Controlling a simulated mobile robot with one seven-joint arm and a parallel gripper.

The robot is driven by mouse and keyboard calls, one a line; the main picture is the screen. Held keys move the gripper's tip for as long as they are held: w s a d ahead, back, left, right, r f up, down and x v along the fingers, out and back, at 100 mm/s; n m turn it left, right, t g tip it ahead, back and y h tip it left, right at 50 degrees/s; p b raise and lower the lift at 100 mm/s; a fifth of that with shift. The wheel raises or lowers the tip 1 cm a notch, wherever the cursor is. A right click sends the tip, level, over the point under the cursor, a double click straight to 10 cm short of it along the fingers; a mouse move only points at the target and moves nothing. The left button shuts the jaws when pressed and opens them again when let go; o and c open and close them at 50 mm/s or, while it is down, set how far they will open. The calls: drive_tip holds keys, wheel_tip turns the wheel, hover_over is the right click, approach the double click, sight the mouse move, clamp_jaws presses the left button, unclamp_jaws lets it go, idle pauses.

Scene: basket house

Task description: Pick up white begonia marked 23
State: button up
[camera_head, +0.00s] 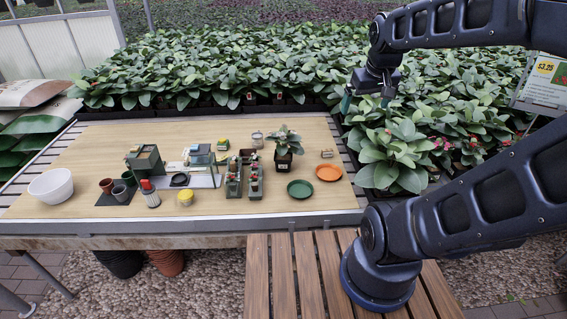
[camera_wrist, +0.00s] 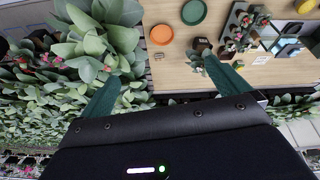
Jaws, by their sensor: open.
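Small potted plants with red and pale spots stand in two narrow dark trays (camera_head: 233,188) on the table, and the trays also show in the wrist view (camera_wrist: 236,22). A larger leafy plant in a dark pot (camera_head: 283,161) with a pale label stands right of them. The number 23 and any white begonia are too small to make out. My gripper (camera_head: 367,102) is open and empty, raised above the leafy plants at the table's right end. Its two green fingers are spread in the wrist view (camera_wrist: 160,68), apart from the table items.
An orange saucer (camera_head: 328,173) and a green saucer (camera_head: 300,189) lie right of the trays. Dense foliage borders the table behind and right. The table's back left is clear.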

drive_tip(key=w+a+f+n+g, duration=0.1)
drive_tip(key=w+a+f+n, duration=0.1)
drive_tip(key=w, duration=0.4)
drive_tip(key=w+a+f+n, duration=0.2)
drive_tip(key=w, duration=0.4)
drive_tip(key=n+g, duration=0.3)
drive_tip(key=n, duration=0.8)
hover_over(283, 158)
wheel_tip(283, 158, down, 26)
wheel_tip(283, 158, down, 4)
drive_tip(key=shift+s+f, duration=0.1)
drive_tip(key=shift+f, duration=0.15)
drive_tip(key=shift+w+d+f, duration=0.1)
drive_tip(key=shift+w+f, duration=0.05)
drive_tip(key=shift+f, duration=1.35)
drive_tip(key=shift+w+f, duration=0.15)
drive_tip(key=shift+f, duration=1.3)
drive_tip(key=c, duration=1.2)
drive_tip(key=shift+r, duration=0.1)
